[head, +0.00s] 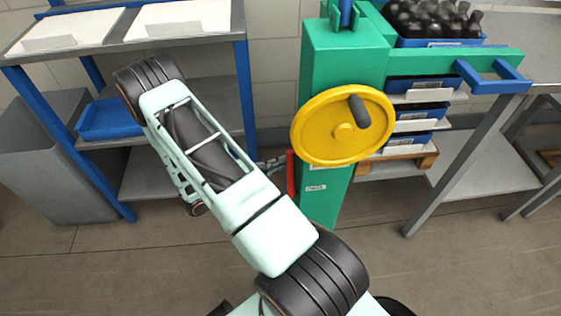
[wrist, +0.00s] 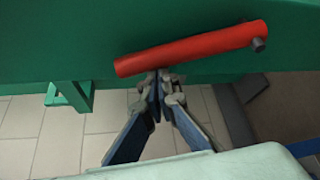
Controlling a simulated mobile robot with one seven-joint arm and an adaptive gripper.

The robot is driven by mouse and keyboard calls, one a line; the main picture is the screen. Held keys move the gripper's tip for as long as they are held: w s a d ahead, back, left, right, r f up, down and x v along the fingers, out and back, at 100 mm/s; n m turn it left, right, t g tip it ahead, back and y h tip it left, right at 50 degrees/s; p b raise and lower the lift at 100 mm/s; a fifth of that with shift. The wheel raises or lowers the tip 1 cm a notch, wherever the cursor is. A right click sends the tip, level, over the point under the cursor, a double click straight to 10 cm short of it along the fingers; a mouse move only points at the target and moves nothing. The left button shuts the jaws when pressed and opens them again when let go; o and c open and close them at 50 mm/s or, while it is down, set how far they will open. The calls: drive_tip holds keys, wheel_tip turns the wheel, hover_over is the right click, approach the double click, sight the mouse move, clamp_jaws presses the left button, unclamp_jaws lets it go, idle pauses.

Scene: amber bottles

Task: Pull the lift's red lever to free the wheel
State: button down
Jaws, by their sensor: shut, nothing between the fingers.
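The red lever (head: 290,173) sits on the left side of the green lift column (head: 342,65), below the yellow wheel (head: 320,112) with its dark knob. In the wrist view the lever (wrist: 190,50) is a red bar running slightly uphill to the right across a green face, with a dark bolt at its right end. My gripper (wrist: 157,80) is shut and empty. Its fingertips are at the lever's lower edge, nearer its left end; I cannot tell whether they touch it. In the head view my gripper (head: 270,163) is small, just left of the lever, and partly hidden by my arm.
A blue-framed shelf (head: 245,100) with white trays stands left of the lift. A green arm with a blue handle (head: 495,76) reaches right from the column, near a blue crate of dark bottles (head: 440,42). A grey table (head: 490,150) stands at right. The front floor is clear.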

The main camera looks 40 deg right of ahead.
drive_tip(key=shift+a, duration=0.1)
drive_tip(key=s+a+m+b, duration=0.1)
drive_tip(key=s+a+m+h+b, duration=0.1)
drive_tip(key=s+b, duration=0.1)
drive_tip(key=s+r+m+h+b, duration=0.1)
drive_tip(key=b, duration=0.1)
drive_tip(key=shift+s+a+m, duration=0.3)
drive_tip(key=shift+s+a, duration=0.05)
drive_tip(key=shift+a, duration=0.05)
drive_tip(key=shift+s+a+f+b, duration=0.2)
drive_tip(key=shift+s+a, duration=0.3)
drive_tip(key=shift+s, duration=0.4)
drive_tip(key=shift+s+a+f+b, duration=0.1)
drive_tip(key=shift+s+a+f, duration=0.3)
drive_tip(key=shift+s, duration=0.45)
drive_tip(key=shift+s+a, duration=0.15)
